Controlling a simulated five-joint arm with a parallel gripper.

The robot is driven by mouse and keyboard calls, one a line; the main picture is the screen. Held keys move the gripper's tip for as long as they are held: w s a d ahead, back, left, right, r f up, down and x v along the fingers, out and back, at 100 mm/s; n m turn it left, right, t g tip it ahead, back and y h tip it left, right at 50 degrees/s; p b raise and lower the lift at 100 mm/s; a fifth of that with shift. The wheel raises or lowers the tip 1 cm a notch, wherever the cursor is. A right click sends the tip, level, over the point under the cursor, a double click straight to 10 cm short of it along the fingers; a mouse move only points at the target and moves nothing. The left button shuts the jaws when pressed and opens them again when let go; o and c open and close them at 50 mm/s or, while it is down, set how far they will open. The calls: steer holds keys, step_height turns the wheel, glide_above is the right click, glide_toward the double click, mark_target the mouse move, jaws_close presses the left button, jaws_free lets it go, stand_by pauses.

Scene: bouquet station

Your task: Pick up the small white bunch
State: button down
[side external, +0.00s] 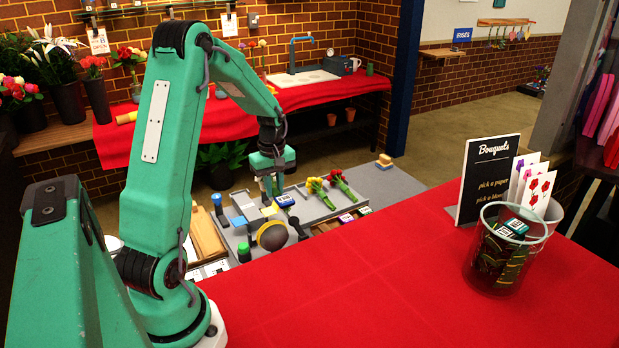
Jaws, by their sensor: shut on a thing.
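My gripper (271,188) points down over the left part of the grey work tray (318,213). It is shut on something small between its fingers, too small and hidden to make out. I cannot pick out a small white bunch clearly.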

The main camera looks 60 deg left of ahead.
steer(key=shift+w+d+r, duration=0.2)
steer(key=shift+d+r, duration=0.1)
steer(key=shift+d, duration=0.25)
steer(key=shift+w+a, duration=0.1)
steer(key=w+a+f, duration=0.5)
steer(key=w+a, duration=0.5)
steer(key=w, duration=0.2)
steer(key=shift+a+f, duration=0.3)
steer(key=shift+f, duration=0.05)
steer(key=shift+f, duration=0.15)
steer(key=shift+f, duration=3.95)
steer(key=shift+f, duration=0.3)
